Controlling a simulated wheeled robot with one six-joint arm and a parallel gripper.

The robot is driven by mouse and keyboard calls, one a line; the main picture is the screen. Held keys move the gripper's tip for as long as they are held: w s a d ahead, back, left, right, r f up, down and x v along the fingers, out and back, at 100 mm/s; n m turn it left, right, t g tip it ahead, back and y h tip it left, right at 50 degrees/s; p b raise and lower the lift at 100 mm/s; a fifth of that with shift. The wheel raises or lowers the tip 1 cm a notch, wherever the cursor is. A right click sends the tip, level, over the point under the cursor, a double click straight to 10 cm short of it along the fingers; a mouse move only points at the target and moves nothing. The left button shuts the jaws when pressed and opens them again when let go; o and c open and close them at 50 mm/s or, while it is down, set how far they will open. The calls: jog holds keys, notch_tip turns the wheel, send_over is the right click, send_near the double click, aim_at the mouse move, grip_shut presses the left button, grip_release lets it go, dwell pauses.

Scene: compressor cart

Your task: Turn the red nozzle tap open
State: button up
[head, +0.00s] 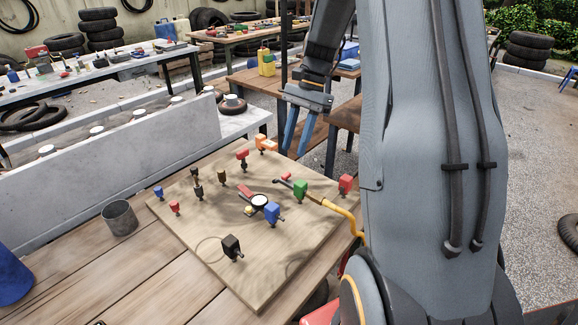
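A wooden board (205,230) lies on the table and bears several small coloured blocks and fittings. A yellow hose (341,211) runs onto its right side and ends in a thin dark nozzle (312,197). A small red part (285,177) shows near the nozzle's end, too small to tell which way it is turned. Other red pieces are a block (346,184) at the right, one (242,154) at the back and a flat red piece (245,191) near the middle. My gripper (293,152) is open and empty, with blue fingers pointing down, above and beyond the board's back right.
A dial gauge (260,201), a blue block (272,212), a green block (300,189) and a black block (232,246) stand on the board. A metal cup (119,217) stands left of it. A low grey wall (120,155) runs behind the table. My arm hides the right side.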

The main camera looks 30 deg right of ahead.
aim_at(287, 174)
jog(key=p+x, duration=0.1)
jog(key=x, duration=0.6)
jog(key=shift+a, duration=0.1)
grip_shut()
